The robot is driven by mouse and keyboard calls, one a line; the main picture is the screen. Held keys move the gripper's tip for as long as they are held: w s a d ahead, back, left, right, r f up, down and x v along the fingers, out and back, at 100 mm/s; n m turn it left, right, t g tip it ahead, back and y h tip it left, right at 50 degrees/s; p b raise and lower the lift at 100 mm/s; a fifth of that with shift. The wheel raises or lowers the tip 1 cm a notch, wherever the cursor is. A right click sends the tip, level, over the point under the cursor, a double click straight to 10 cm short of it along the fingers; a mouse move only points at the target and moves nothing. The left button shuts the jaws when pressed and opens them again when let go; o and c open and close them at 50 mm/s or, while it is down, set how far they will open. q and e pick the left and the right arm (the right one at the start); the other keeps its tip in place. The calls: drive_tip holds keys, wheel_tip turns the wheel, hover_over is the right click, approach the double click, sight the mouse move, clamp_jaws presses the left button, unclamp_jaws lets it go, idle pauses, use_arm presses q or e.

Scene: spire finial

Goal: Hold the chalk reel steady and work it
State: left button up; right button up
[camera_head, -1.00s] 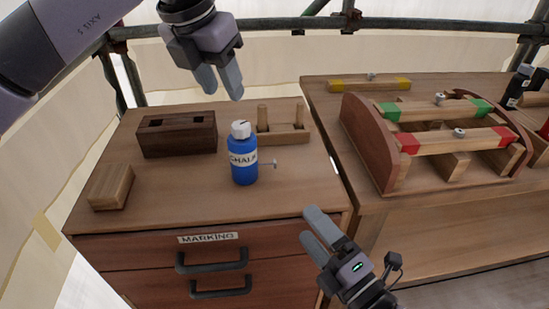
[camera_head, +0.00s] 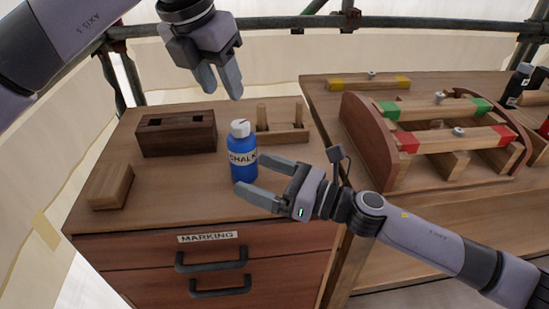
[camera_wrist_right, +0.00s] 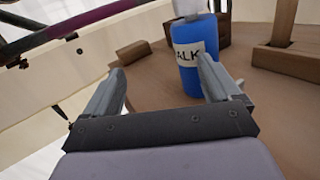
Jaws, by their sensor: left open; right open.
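The chalk reel is a blue bottle (camera_head: 243,158) with a white cap and a label reading CHALK. It stands upright on the marking cabinet's wooden top. My left gripper (camera_head: 222,80) is open and empty, above and behind the bottle. My right gripper (camera_head: 250,178) is open, its fingers pointing left at the bottle's lower part. In the right wrist view the bottle (camera_wrist_right: 188,62) is ahead, toward the right fingertip (camera_wrist_right: 205,60); I cannot tell whether they touch. The small metal piece at the bottle's right side is hidden behind my right gripper.
A dark slotted block (camera_head: 177,134) stands behind left of the bottle, and a light wooden block (camera_head: 110,187) at the left edge. A pegged wooden rack (camera_head: 282,136) is close behind right. A bench (camera_head: 340,97) with a curved wooden frame (camera_head: 370,148) lies right.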

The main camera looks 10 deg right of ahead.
sight(255, 153)
drive_tip(key=shift+h, duration=0.6)
drive_tip(key=w, duration=0.1)
drive_tip(key=w+d, duration=0.2)
drive_tip(key=shift+w+d+r, duration=0.25)
drive_tip(key=shift+w, duration=0.1)
drive_tip(key=shift+x, duration=3.5)
drive_tip(key=shift+w, duration=0.1)
drive_tip(key=c, duration=1.1)
drive_tip(key=shift+c, duration=0.2)
